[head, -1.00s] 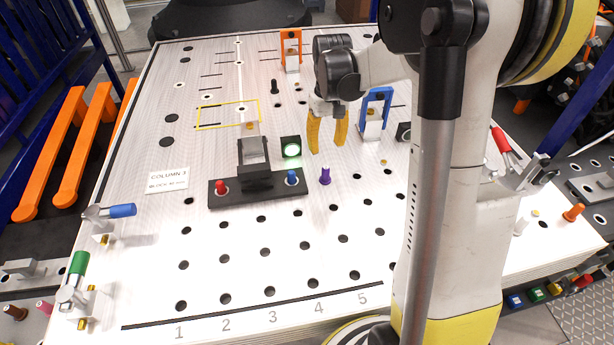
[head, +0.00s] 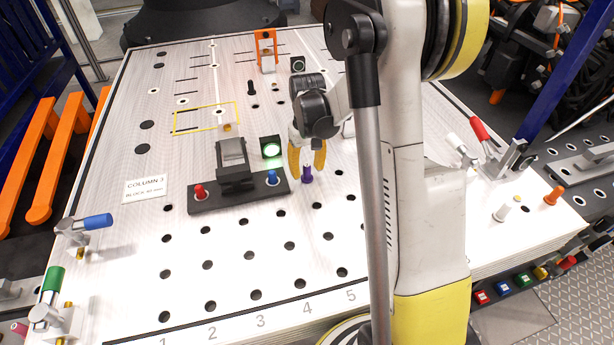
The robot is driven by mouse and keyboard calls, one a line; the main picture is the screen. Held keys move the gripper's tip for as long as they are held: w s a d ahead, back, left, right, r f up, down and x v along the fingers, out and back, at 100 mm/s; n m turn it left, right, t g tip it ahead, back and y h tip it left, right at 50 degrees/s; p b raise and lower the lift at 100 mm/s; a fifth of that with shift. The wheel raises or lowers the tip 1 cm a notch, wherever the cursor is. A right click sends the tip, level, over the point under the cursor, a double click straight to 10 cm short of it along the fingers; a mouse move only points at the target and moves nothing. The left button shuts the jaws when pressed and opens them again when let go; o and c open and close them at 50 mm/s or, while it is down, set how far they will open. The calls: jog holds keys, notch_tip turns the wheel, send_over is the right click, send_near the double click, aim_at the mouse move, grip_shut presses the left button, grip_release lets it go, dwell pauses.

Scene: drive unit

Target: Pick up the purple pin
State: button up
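The purple pin (head: 307,174) stands upright on the white board, just right of the black block's base. My gripper (head: 307,173) has two yellow fingers pointing down. They are spread apart, one on each side of the pin in the head view. The pin's upper part shows between the fingers. Whether the fingers touch the pin cannot be told.
A black base (head: 238,194) with a red pin (head: 200,192) and a blue pin (head: 272,178) lies close left of my gripper. A green-lit button box (head: 271,148) stands behind it. Rows of holes fill the clear board in front (head: 260,262).

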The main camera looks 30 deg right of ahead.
grip_shut()
jog(key=shift+r, duration=0.1)
